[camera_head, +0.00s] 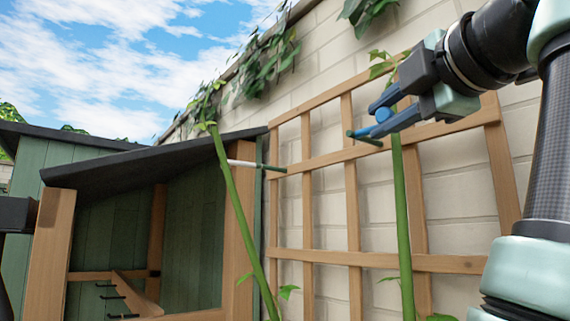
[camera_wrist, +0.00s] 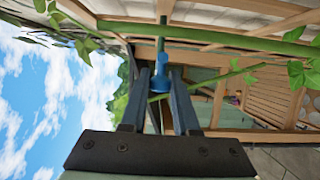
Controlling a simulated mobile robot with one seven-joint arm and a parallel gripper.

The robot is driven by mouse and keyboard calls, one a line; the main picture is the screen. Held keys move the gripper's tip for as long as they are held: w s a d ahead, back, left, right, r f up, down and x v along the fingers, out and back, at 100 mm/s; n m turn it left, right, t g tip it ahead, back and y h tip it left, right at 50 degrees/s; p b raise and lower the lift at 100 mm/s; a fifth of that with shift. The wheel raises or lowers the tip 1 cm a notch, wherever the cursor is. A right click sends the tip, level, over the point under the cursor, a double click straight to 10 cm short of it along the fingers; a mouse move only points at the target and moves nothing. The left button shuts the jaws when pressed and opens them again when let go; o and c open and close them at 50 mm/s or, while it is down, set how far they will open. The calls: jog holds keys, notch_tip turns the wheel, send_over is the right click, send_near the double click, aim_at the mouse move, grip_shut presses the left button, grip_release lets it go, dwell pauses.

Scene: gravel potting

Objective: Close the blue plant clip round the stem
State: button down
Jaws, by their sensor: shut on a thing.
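The blue plant clip (camera_head: 383,115) is between the two fingers of my gripper (camera_head: 388,110), which is shut on it. The clip also shows in the wrist view (camera_wrist: 160,78), between the fingertips (camera_wrist: 162,90). A short dark green rod (camera_head: 365,138) shows beside the clip; in the wrist view it runs up from the clip. The right-hand green stem (camera_head: 401,205) rises just right of the clip, and its top passes behind my gripper. In the wrist view the thick stem (camera_wrist: 230,42) crosses above the clip. The clip's ring does not visibly encircle it; its closure cannot be told.
A wooden trellis (camera_head: 352,205) stands against the pale brick wall (camera_head: 455,180) behind the stem. A second stem (camera_head: 240,210) leans at left, with a white piece (camera_head: 240,163) and green rod beside it. A green shed (camera_head: 195,215) with a dark roof stands left.

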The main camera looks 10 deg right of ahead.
dwell(0.3)
jog(key=c, duration=0.7)
grip_release()
jog(key=shift+w, duration=0.1)
jog(key=shift+a, duration=0.1)
